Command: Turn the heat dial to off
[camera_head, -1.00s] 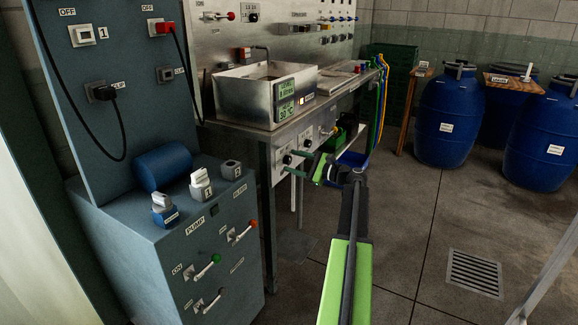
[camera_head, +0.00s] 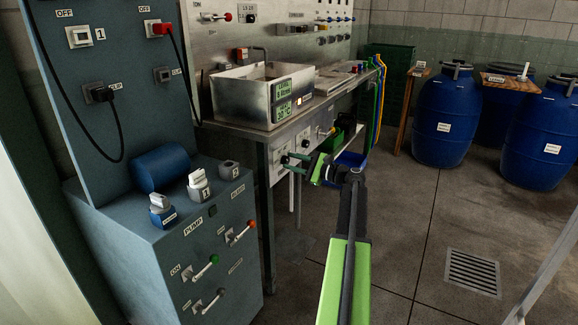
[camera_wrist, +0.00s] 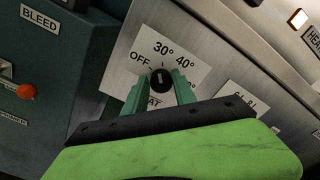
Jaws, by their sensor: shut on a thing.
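The heat dial (camera_wrist: 161,79) is a round black knob with a pale pointer mark, on a white label plate (camera_wrist: 190,70) reading OFF, 30° and 40°. The lower part of the plate is partly hidden by my gripper. In the wrist view the pale mark points roughly upward, between OFF and 40°; its exact setting is hard to read. My gripper (camera_wrist: 158,94) has its two teal fingers on either side of the knob and is shut on it. In the head view my gripper (camera_head: 298,163) reaches the front panel under the steel bench, beside the dial (camera_head: 284,160).
The blue-grey cabinet (camera_head: 160,265) with levers is close at left. Blue barrels (camera_head: 445,120) stand at back right. The floor at right is open, with a drain grate (camera_head: 472,273).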

